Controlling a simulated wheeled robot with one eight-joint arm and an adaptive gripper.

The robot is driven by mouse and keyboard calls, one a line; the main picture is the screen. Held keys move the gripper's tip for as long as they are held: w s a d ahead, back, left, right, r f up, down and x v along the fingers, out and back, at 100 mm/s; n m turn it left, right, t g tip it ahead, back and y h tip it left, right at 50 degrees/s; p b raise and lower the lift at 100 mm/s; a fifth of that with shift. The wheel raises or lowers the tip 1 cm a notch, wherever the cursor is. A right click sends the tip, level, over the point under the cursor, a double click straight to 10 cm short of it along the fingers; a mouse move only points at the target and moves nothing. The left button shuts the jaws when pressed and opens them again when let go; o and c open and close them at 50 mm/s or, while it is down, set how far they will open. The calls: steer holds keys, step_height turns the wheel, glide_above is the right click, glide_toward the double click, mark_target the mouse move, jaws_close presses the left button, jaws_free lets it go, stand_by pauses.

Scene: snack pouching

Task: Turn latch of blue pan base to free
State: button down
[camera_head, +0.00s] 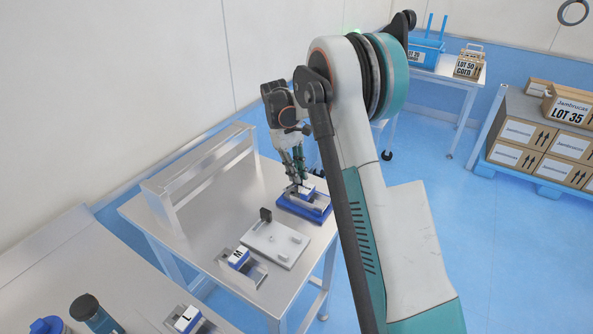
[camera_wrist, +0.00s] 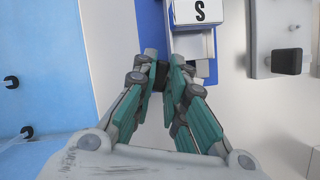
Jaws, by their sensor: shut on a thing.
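The blue pan base (camera_head: 311,213) sits at the far right part of the metal table, with a white-topped block on it. In the wrist view the blue base (camera_wrist: 204,69) shows at the top, beside a white block marked S (camera_wrist: 195,13). My gripper (camera_head: 301,183) is low over this base. In the wrist view my gripper (camera_wrist: 168,70) has its fingers closed around a small dark piece, which looks like the base's black latch (camera_wrist: 158,78). The fingers hide much of the latch, so its turn angle cannot be told.
A grey plate (camera_head: 275,243) with its own black latch (camera_head: 265,214) lies just nearer on the table. A block marked M (camera_head: 238,259) is in front of it. A raised metal shelf (camera_head: 200,165) runs along the table's left side.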

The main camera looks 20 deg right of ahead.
steer(key=m, duration=0.2)
steer(key=m+y+p, duration=0.1)
steer(key=shift+d+r+m+y, duration=0.1)
steer(key=shift+d+m+y, duration=0.05)
steer(key=shift+m+y, duration=0.2)
steer(key=m+y, duration=0.1)
steer(key=m, duration=0.2)
steer(key=shift+d+m+p, duration=0.1)
steer(key=shift+m+p, duration=0.2)
steer(key=shift+m, duration=0.05)
steer(key=m+y, duration=0.1)
steer(key=m, duration=0.2)
steer(key=m+t+y, duration=0.1)
steer(key=m, duration=0.2)
steer(key=shift+s+d+m+t+p, duration=0.1)
steer(key=shift+m+t+p, duration=0.2)
steer(key=shift+p, duration=0.05)
steer(key=shift+y, duration=0.25)
steer(key=c, duration=1.6)
jaws_free()
steer(key=shift+c, duration=0.2)
steer(key=v, duration=1.1)
steer(key=shift+r, duration=0.4)
